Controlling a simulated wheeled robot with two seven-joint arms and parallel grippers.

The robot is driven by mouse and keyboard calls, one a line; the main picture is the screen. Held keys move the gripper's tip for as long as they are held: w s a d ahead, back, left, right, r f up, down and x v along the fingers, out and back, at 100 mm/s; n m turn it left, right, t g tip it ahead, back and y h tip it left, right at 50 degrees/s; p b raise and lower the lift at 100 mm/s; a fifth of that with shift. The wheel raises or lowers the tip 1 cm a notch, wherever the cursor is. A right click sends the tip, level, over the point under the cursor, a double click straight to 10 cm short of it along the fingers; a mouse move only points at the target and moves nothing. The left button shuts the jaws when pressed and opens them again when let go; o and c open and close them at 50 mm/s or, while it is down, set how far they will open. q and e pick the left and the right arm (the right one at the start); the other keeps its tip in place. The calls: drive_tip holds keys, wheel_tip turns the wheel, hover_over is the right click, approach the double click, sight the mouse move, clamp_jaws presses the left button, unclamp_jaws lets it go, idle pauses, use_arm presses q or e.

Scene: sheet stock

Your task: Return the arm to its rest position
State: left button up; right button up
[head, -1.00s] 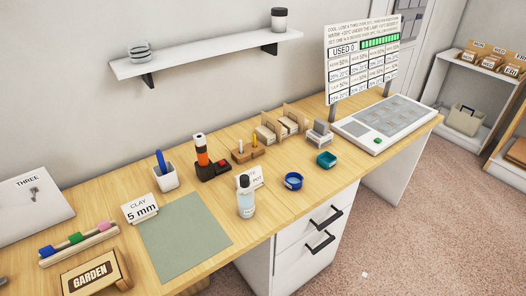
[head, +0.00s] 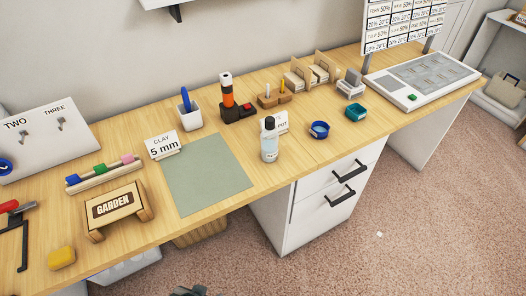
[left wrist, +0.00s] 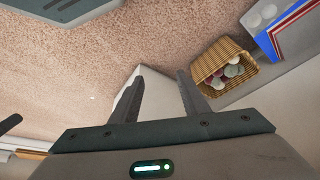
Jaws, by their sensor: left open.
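My left gripper (left wrist: 160,95) shows in the left wrist view with its two dark fingers spread apart and nothing between them. It is over the carpeted floor, with a white surface beyond the fingers. In the head view a small dark part (head: 190,290) shows at the bottom edge, below the desk front; I cannot tell which part of my arm it is. My right gripper is not in view.
White drawers (head: 312,200) stand below. A wicker basket (left wrist: 212,57) holds several balls. Open carpet (head: 400,220) lies in front.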

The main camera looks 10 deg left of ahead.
use_arm(q)
drive_tip(key=s+d+f+t+b, duration=0.1)
drive_tip(key=s+f+b, duration=0.1)
drive_tip(key=f, duration=1.1)
drive_tip(key=s+d+f+h+b, duration=0.1)
drive_tip(key=s+f+b, duration=0.2)
drive_tip(key=f, duration=1.1)
drive_tip(key=shift+s+d+t, duration=0.15)
drive_tip(key=shift+s+t, duration=0.25)
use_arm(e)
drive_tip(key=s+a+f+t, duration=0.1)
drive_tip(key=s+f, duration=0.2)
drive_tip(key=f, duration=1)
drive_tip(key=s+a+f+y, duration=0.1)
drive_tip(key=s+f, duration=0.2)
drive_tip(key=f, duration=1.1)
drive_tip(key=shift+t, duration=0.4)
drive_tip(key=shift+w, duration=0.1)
